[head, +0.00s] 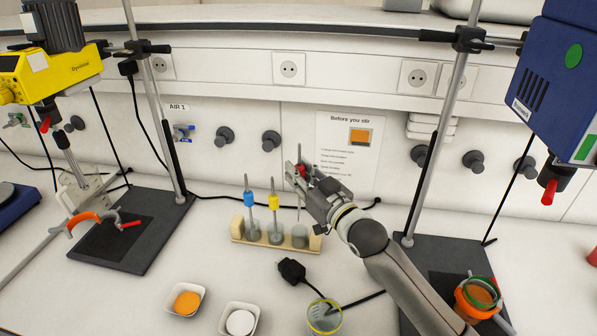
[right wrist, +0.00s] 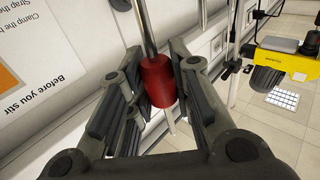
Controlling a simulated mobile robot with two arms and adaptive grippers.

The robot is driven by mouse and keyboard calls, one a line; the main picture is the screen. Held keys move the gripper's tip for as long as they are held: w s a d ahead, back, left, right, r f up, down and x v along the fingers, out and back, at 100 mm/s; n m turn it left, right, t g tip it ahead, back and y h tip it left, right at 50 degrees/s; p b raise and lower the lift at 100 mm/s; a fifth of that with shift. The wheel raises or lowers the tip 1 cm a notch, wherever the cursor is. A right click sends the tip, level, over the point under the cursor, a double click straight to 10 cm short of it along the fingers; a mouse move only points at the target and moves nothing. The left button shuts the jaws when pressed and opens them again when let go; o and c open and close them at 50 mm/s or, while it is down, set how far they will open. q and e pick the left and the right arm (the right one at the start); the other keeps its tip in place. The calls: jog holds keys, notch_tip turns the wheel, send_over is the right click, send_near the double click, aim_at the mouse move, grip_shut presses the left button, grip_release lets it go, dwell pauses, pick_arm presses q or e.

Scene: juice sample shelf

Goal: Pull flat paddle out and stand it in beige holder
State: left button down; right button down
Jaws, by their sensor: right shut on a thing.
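My right gripper (head: 301,174) is above the holder's right end, shut on the red collar (right wrist: 157,80) of a third stirrer. Its thin metal shaft (head: 299,208) runs down to the holder's right place; I cannot tell whether its lower end is seated or raised, or what shape it has. My left gripper is out of view.
Two white dishes (head: 241,306) with an orange and a white disc are in front, beside a yellow-rimmed beaker (head: 324,316) and a black plug (head: 292,270). Stands with a yellow (head: 45,75) and a blue (head: 560,85) stirrer motor flank the bench.

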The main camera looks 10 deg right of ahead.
aim_at(299, 210)
jog(key=shift+s+d+f+b, duration=0.1)
jog(key=shift+s+f+b, duration=0.05)
jog(key=shift+f+b, duration=0.4)
jog(key=shift+f, duration=0.4)
jog(key=shift+f+b, duration=0.7)
jog(key=shift+b, duration=0.2)
jog(key=shift+r, duration=0.1)
pick_arm(q)
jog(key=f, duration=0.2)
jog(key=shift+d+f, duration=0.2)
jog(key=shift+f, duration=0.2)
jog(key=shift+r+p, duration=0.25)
jog(key=shift+p, duration=0.25)
